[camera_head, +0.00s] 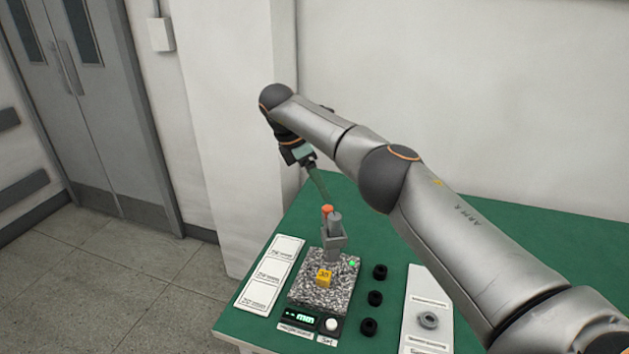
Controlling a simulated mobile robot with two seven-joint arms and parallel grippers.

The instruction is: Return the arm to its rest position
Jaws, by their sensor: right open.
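My right arm (455,235) reaches in from the lower right and bends down over the far part of the green table. My right gripper (321,192) points down, open, its jaw gap too small to make out. Its tip is close to an orange-topped part (327,210) and a grey cylinder (336,222) on a grey upright holder (334,243); I cannot tell whether they touch. The holder stands on a speckled plate (306,291). My left gripper is not in view.
A yellow block (323,277), green light (352,263), display (299,318) and white knob (330,324) are at the plate. Black rings (375,298) stand right of it. A white panel (415,300) bears a grey ring (428,320). A white card (270,275) lies left. A wall stands behind.

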